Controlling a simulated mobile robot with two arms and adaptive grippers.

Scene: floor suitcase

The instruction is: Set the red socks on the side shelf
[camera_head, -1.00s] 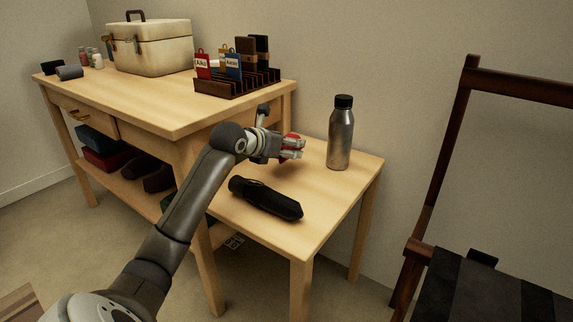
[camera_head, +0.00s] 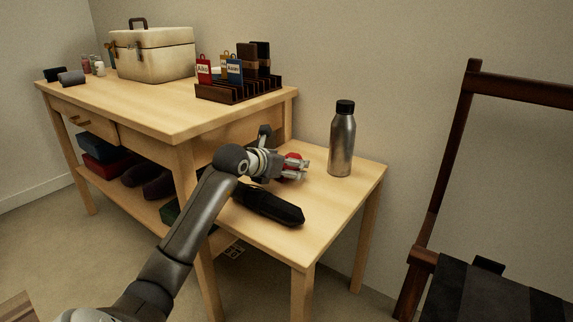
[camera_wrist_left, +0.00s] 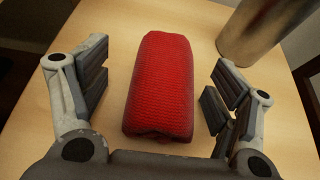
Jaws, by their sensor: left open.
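The red socks (camera_wrist_left: 160,85) are a rolled red knit bundle lying on the wooden side shelf (camera_wrist_left: 95,145), seen in the left wrist view. My left gripper (camera_wrist_left: 155,95) is open, with one finger on each side of the socks and visible gaps between. In the head view the gripper (camera_head: 296,167) is low over the side shelf (camera_head: 325,210), and a bit of the red socks (camera_head: 291,161) shows between its fingers. My right gripper is not in view.
A metal bottle (camera_head: 341,145) stands just right of the gripper. A black folded umbrella (camera_head: 268,204) lies in front of it on the shelf. The taller table (camera_head: 150,107) with a case (camera_head: 152,58) and a card rack (camera_head: 238,88) is to the left. A chair (camera_head: 450,160) stands at right.

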